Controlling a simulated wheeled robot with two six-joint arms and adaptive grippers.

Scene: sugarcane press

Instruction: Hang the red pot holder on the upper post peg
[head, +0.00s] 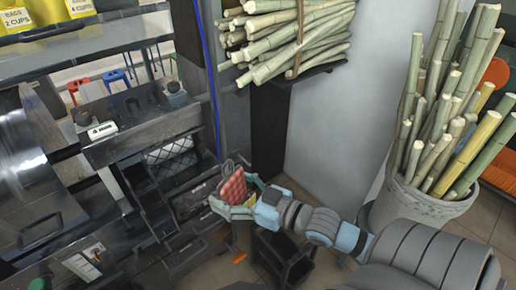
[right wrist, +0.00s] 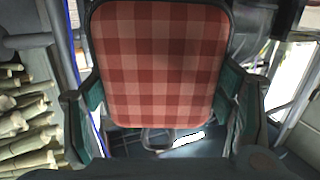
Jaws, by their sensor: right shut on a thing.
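The red checked pot holder (head: 233,188) is held upright in my right gripper (head: 235,207), in front of the dark machine. A dark loop shows at its top in the head view. In the right wrist view the pot holder (right wrist: 160,65) fills the upper middle, with a dark border, between the two green-padded fingers of my right gripper (right wrist: 160,112). A dark post (head: 268,125) stands behind and to the right of the pot holder. I cannot make out a peg on it. My left gripper is not in view.
A bundle of cane (head: 290,40) sits on a bracket above the post. A grey bin of cane (head: 420,207) stands at the right. A black crate (head: 285,255) is on the floor below my gripper. The machine's steel shelf (head: 140,128) is at the left.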

